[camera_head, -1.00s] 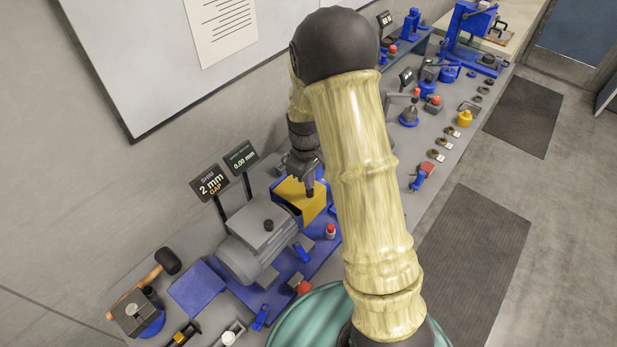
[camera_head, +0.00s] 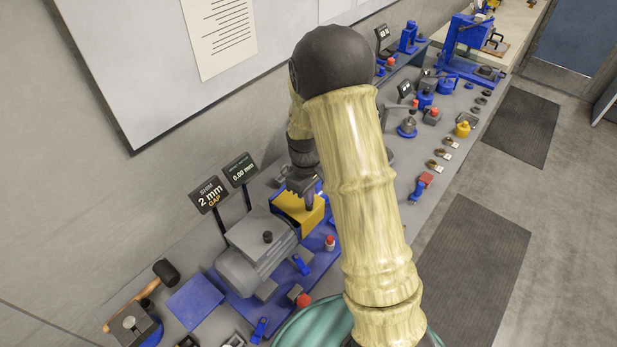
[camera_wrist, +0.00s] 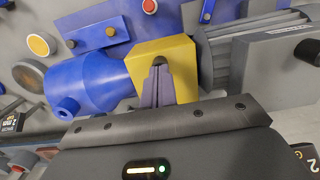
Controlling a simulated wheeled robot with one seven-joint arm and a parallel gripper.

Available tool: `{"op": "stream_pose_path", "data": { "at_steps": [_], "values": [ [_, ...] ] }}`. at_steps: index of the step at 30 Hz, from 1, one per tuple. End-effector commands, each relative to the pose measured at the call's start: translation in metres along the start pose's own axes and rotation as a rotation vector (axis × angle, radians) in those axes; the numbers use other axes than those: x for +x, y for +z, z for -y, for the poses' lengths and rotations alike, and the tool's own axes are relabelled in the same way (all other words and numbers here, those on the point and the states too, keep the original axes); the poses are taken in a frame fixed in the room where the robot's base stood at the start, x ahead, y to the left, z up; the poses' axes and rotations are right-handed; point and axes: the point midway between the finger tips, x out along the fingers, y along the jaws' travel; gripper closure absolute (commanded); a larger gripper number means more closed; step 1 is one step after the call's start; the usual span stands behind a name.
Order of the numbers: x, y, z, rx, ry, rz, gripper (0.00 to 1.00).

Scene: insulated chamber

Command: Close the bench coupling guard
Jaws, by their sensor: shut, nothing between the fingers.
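The yellow coupling guard (camera_head: 299,214) stands on the blue base beside the grey motor (camera_head: 256,254). In the wrist view the guard (camera_wrist: 178,56) sits between a blue cylindrical housing (camera_wrist: 92,84) and the motor's finned grey body (camera_wrist: 240,50). My gripper (camera_head: 309,205) is shut and empty, pointing down at the guard. In the wrist view its fingertips (camera_wrist: 159,68) lie over the guard's middle, by a dark round opening. I cannot tell whether they touch it. My arm hides part of the bench to the right of the guard.
Two signs, "2 mm gap" (camera_head: 208,194) and "0.00 mm" (camera_head: 240,169), rise on posts behind the motor. A mallet (camera_head: 164,272) lies to the left. The wall board (camera_head: 150,60) is behind.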

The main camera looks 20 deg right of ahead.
Motion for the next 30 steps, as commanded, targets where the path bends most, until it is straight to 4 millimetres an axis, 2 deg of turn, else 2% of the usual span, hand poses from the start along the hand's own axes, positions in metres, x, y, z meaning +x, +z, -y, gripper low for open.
{"op": "stream_pose_path", "data": {
  "at_steps": [9, 17, 27, 30],
  "values": [
    [-0.038, 0.002, 0.0, -0.001, 0.002, -0.003, 1.0],
    [-0.064, 0.004, 0.0, -0.001, 0.004, -0.006, 1.0],
    [-0.122, 0.007, -0.001, 0.0, 0.005, -0.007, 1.0],
    [-0.132, 0.009, 0.0, 0.0, 0.003, -0.004, 1.0]
  ]
}}
